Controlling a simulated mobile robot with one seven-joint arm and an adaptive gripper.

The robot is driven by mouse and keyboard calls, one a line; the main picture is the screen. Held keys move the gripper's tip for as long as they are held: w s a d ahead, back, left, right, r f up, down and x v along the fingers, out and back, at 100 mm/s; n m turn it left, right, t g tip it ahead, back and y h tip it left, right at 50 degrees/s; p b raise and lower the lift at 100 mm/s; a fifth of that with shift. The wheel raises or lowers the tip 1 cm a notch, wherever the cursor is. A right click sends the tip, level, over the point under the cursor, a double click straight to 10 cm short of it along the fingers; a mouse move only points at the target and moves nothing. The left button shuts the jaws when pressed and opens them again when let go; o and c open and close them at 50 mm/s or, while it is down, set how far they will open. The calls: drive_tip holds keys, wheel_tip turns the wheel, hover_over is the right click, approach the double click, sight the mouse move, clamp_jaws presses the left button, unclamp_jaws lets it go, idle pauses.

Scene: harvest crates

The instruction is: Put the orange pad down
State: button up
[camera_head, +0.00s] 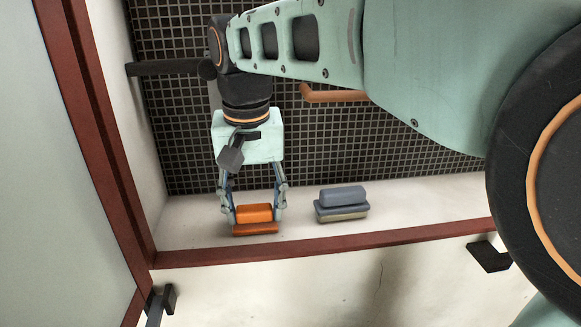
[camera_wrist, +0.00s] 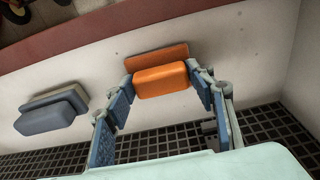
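An orange pad (camera_head: 254,213) is between the two fingers of my gripper (camera_head: 256,212). In the wrist view the fingers meet both ends of the orange pad (camera_wrist: 161,80). A flatter, darker orange piece (camera_head: 256,229) shows just below it in the head view and behind it in the wrist view (camera_wrist: 156,56). The two overlap in both views, and I cannot tell whether they touch. My gripper points down over a pale ledge (camera_head: 400,205).
A grey-blue pad (camera_head: 343,196) lies on a flatter grey and beige stack (camera_head: 341,212) to the right on the ledge. A dark red rail (camera_head: 320,247) runs along the near edge. Black tiled wall stands behind. Bare ledge lies between the orange and grey pieces.

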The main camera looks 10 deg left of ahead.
sight(255, 212)
drive_tip(key=shift+o, duration=1.3)
drive_tip(key=shift+f, duration=0.2)
drive_tip(key=shift+r, duration=0.1)
drive_tip(key=shift+f+b, duration=0.2)
drive_tip(key=shift+b, duration=0.15)
drive_tip(key=r, duration=0.7)
drive_tip(key=s+r+p, duration=0.1)
drive_tip(key=r, duration=0.3)
drive_tip(key=shift+d, duration=0.1)
drive_tip(key=shift+f, duration=0.1)
